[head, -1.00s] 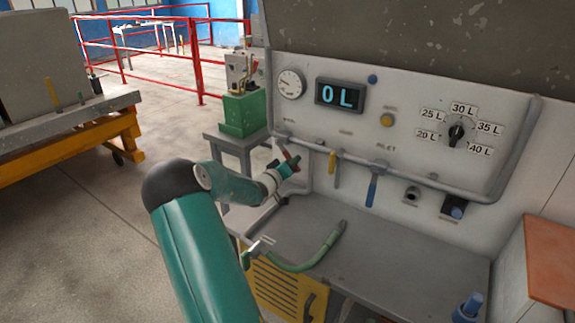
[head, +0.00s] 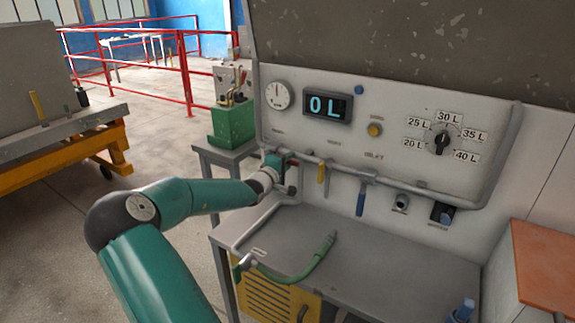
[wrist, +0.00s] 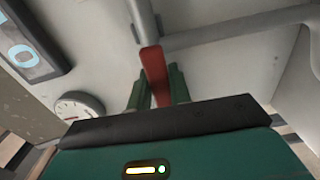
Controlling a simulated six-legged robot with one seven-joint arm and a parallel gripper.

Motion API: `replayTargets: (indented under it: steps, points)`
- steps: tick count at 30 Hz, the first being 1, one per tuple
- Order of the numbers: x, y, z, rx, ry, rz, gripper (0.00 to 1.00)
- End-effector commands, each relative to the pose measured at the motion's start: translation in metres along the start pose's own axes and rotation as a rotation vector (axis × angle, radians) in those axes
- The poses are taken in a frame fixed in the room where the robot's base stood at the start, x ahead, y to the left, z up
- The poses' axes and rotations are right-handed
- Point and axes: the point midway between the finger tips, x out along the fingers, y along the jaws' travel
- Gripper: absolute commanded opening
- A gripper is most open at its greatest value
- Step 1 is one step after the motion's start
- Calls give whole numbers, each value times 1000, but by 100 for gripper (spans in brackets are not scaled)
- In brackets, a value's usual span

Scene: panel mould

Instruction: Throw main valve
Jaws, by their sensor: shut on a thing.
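The red valve handle (head: 292,160) sits at the left end of the pipe below the gauge; the small label above it is too blurred to read. My gripper (head: 280,164) is at this handle, and the arm partly hides it in the head view. In the wrist view the red handle (wrist: 155,74) stands between the two green fingers of my gripper (wrist: 157,86), which are shut on it. The handle's upper end meets the grey pipe (wrist: 235,28). The round gauge (head: 277,95) has its needle about upright. The display (head: 328,106) reads 0 L.
Along the pipe (head: 420,188) hang a yellow handle (head: 321,173) and a blue handle (head: 361,197). A selector knob (head: 441,143) is on the right of the panel. A green hose (head: 318,262) lies on the grey bench (head: 370,265). A green machine (head: 232,124) stands behind my arm.

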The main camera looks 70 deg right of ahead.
Motion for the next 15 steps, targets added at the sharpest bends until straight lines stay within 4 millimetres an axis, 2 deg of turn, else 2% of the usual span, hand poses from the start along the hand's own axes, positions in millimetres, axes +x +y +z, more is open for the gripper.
replayTargets:
  steps: [15]
  points:
    - [0, 4, 1, -47, -2, 1, 0]
